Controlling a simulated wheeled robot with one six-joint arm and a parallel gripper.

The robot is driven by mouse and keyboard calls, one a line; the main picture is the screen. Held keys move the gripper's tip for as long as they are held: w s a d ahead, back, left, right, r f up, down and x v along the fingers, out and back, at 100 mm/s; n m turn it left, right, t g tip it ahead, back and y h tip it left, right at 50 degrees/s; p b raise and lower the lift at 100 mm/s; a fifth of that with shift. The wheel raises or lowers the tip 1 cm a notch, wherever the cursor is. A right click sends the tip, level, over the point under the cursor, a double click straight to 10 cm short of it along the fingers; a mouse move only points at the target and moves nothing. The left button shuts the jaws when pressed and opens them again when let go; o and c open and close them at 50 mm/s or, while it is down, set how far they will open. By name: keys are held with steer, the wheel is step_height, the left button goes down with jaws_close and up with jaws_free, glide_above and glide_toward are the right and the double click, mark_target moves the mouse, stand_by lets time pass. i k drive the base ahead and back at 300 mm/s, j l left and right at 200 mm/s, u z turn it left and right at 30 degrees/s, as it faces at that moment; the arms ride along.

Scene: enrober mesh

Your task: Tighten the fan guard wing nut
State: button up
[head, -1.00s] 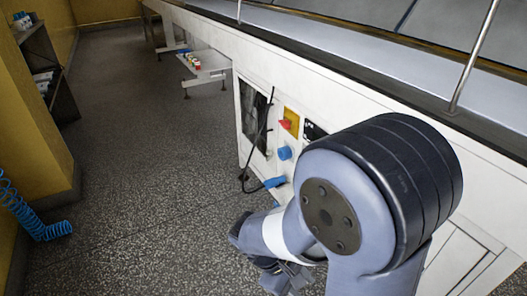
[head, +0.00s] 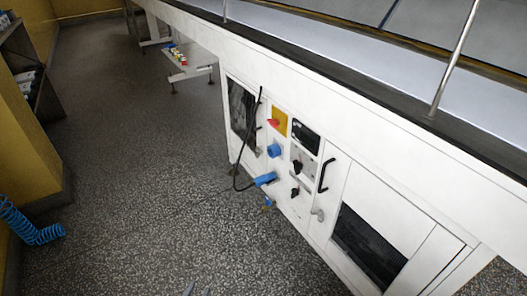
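The white machine side has a dark, grille-like opening (head: 242,108) at its left end and a second dark panel (head: 368,245) low on the right. I cannot tell which is the fan guard. A small grey knob-like part (head: 318,214) sits left of the right panel; it is too small to tell whether it is the wing nut.
Between the panels are a yellow plate with a red switch (head: 274,122), blue connectors (head: 265,179), a black cable (head: 257,130) and a black handle (head: 325,176). A blue coiled hose (head: 35,228) hangs at left. The speckled floor (head: 140,190) is clear.

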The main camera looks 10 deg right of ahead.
mark_target(259, 150)
steer(key=i+j+z, duration=0.1)
steer(key=z, duration=0.3)
steer(key=i+j+z, duration=0.25)
steer(key=z, duration=0.15)
steer(key=i+j+z, duration=0.15)
steer(key=z, duration=0.25)
steer(key=i+j, duration=0.15)
steer(key=j, duration=0.15)
steer(key=i+j+z, duration=0.1)
steer(key=j, duration=0.25)
steer(key=i+j, duration=0.15)
steer(key=j, duration=0.2)
steer(key=i+j+z, duration=0.1)
steer(key=j, duration=0.2)
